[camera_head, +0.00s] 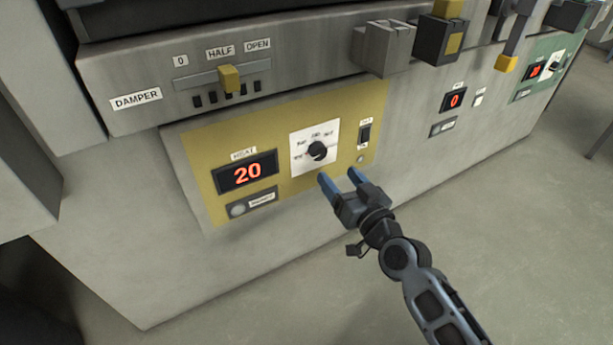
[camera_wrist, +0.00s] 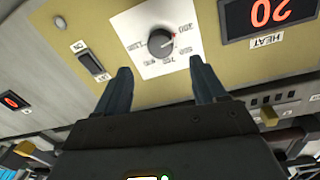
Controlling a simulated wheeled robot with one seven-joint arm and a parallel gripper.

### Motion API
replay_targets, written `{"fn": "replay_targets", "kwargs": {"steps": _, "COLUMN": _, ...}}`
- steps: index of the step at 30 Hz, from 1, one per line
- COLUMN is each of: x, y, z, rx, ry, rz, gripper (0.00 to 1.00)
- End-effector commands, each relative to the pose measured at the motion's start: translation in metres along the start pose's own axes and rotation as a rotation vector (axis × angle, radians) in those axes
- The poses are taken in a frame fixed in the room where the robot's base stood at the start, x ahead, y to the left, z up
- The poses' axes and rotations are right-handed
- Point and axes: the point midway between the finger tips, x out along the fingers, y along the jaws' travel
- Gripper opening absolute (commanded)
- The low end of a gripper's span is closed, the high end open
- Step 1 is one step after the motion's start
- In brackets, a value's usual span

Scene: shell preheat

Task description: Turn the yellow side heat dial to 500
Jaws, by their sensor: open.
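The yellow heat panel (camera_head: 282,115) is on the front of the grey machine. Its black round dial (camera_head: 317,150) sits on a white plate with printed markings, too small to read surely. The dial also shows in the wrist view (camera_wrist: 161,43), upside down, with a red mark on its edge. The heat display (camera_head: 247,173) reads 20 in red. My gripper (camera_head: 340,178) is open and empty, just below and to the right of the dial. In the wrist view its two fingers (camera_wrist: 158,80) stand either side of the dial's plate, apart from the dial.
A switch (camera_head: 365,133) is right of the dial and a round button (camera_head: 238,210) is below the display. A damper slider (camera_head: 229,78) is above the panel. Boxy handles (camera_head: 440,40) stick out at the upper right. The floor at right is clear.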

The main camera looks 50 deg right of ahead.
Motion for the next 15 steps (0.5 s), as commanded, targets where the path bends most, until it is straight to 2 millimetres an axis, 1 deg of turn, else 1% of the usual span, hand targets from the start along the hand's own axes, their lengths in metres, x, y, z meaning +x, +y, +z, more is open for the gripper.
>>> {"fn": "replay_targets", "kwargs": {"steps": 5, "x": 0.014, "y": 0.003, "z": -0.001, "rx": 0.005, "ry": 0.007, "rz": 0.003, "gripper": 0.7}}
{"fn": "replay_targets", "kwargs": {"steps": 15, "x": 0.063, "y": 0.002, "z": -0.002, "rx": 0.004, "ry": 0.007, "rz": 0.003, "gripper": 0.7}}
